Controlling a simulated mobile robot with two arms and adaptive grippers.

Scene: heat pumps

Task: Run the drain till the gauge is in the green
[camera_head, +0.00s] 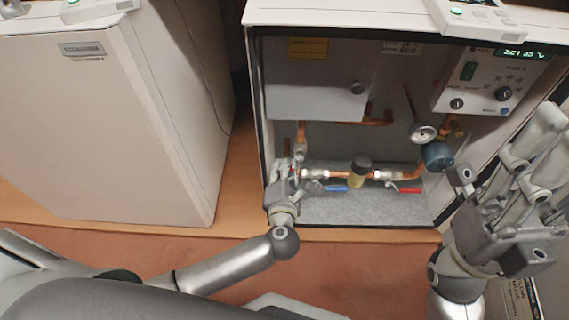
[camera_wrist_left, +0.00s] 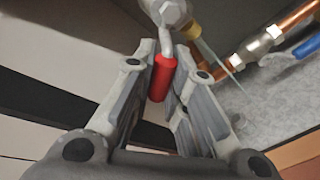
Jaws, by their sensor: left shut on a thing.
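My left gripper (camera_head: 284,172) is at the left inside of the open cabinet. In the left wrist view its fingers (camera_wrist_left: 162,95) are shut on the red drain handle (camera_wrist_left: 162,78), which hangs below a metal valve body (camera_wrist_left: 172,12). A brass outlet (camera_wrist_left: 193,30) sits beside the valve, and a thin pale line runs down from it, perhaps water. The round gauge (camera_head: 423,134) is on the pipework at the right; its needle and green band are too small to read. My right gripper (camera_head: 530,150) is at the right edge, away from the valves; its jaw opening is unclear.
A blue lever (camera_head: 335,188) and a red lever (camera_head: 405,190) sit on the lower copper pipe. A control panel (camera_head: 490,82) is at upper right. A closed white unit (camera_head: 95,130) stands left. The cabinet's side walls bound the space around my left gripper.

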